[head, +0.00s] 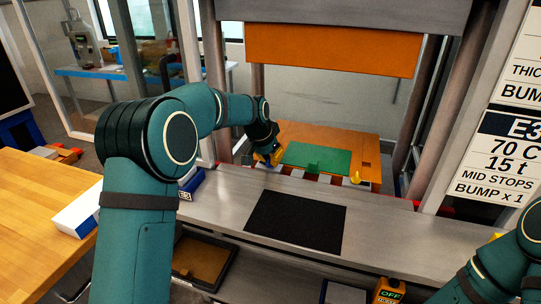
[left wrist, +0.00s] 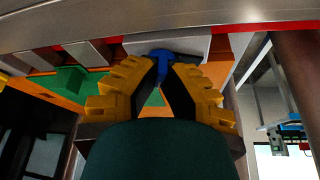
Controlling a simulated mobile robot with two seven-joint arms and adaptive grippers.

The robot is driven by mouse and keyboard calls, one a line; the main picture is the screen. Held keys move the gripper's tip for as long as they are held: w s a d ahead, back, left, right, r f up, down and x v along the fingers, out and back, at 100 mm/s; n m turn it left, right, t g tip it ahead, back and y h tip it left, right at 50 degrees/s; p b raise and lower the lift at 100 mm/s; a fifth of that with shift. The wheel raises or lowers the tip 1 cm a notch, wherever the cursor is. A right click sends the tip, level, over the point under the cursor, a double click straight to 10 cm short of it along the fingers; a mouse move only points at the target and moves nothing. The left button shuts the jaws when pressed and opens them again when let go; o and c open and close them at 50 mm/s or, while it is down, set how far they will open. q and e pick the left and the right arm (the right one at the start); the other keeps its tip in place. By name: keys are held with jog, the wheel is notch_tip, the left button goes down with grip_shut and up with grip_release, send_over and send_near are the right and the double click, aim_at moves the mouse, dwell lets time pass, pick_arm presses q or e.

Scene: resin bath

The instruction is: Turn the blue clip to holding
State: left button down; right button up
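The blue clip (left wrist: 161,66) shows in the left wrist view as a small T-shaped piece at the front of a grey block (left wrist: 190,47). My left gripper (left wrist: 164,74) has yellow pads and reaches it from the front; its fingertips are on either side of the clip's stem and look closed on it. In the head view my left gripper (head: 268,155) is at the left front corner of the orange plate (head: 345,143) under the press, and the clip is hidden there. Only part of my right arm shows at the lower right; its gripper cannot be made out.
A green piece (head: 318,158) lies on the orange plate, with several grey blocks along its front and a yellow piece (head: 356,178) at right. An orange press plate (head: 330,51) hangs above. A black mat (head: 295,222) lies on the grey bench. A sign (head: 505,155) stands at right.

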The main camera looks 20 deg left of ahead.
pick_arm(q)
jog(key=m+p, duration=0.1)
jog(key=m, duration=0.1)
jog(key=m+g+h+p, duration=0.1)
jog(key=m, duration=0.1)
jog(key=shift+f+m+h, duration=0.1)
jog(key=shift+m+h, duration=0.2)
jog(key=m+g+p, duration=0.1)
jog(key=m+p, duration=0.1)
jog(key=m, duration=0.1)
jog(key=shift+s+m+h+p, duration=0.1)
jog(key=shift+m+h+p, duration=0.3)
jog(key=m+g+p, duration=0.1)
jog(key=m+p, duration=0.1)
jog(key=m, duration=0.1)
jog(key=shift+g, duration=0.3)
jog(key=shift+f+m+g+p, duration=0.15)
jog(key=shift+m+g+p, duration=0.25)
jog(key=shift+m+p, duration=0.8)
pick_arm(e)
notch_tip(320, 180, up, 9)
jog(key=w, duration=0.2)
jog(key=shift+d+t, duration=0.25)
jog(key=shift+t, duration=0.15)
pick_arm(q)
jog(key=shift+m, duration=0.3)
pick_arm(e)
jog(key=shift+w+r, duration=0.1)
jog(key=shift+r, duration=0.05)
